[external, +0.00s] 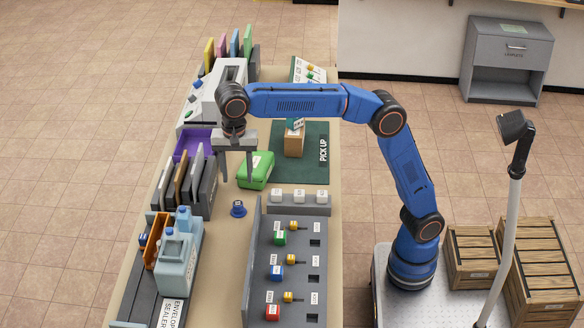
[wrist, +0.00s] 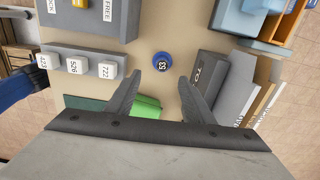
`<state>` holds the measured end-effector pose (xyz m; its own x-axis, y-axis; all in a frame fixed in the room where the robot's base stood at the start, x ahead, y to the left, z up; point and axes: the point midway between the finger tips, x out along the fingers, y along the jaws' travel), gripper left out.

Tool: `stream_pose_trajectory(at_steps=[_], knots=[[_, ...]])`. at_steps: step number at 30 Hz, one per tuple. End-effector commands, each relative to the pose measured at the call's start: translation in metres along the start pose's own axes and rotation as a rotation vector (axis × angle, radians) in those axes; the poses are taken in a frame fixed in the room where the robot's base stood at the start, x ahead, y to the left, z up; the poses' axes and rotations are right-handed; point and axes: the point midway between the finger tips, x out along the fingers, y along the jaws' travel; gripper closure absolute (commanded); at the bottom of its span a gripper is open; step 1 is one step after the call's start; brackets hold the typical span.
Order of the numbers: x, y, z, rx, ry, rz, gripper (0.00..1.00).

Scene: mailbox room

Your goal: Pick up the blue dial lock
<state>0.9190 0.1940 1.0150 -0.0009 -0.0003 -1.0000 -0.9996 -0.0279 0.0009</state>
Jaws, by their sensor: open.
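The blue dial lock (external: 238,209) stands on the tan counter, left of the grey upright panel in the external view. In the wrist view the lock (wrist: 162,61) shows from above, with a dark round face and white marks. My gripper (external: 236,180) is open and empty, pointing down above the counter near the green box. In the wrist view my gripper's fingertips (wrist: 162,70) are spread, and the lock shows just beyond them, roughly centred between them. The lock is apart from both fingers.
A green box (external: 256,169) sits close to my gripper. Grey file holders (external: 207,187) stand to the left, beside a purple tray (external: 187,142). A grey panel with coloured locks (external: 262,302) and a block with white buttons (external: 299,203) lie to the right. Bare counter surrounds the lock.

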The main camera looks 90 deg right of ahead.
Motion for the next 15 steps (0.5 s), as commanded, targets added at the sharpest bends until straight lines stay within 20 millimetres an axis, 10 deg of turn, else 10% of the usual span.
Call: stream_pose_trajectory(at_steps=[15], knots=[[0.066,0.000,-0.001,-0.001,0.000,0.000,0.52]])
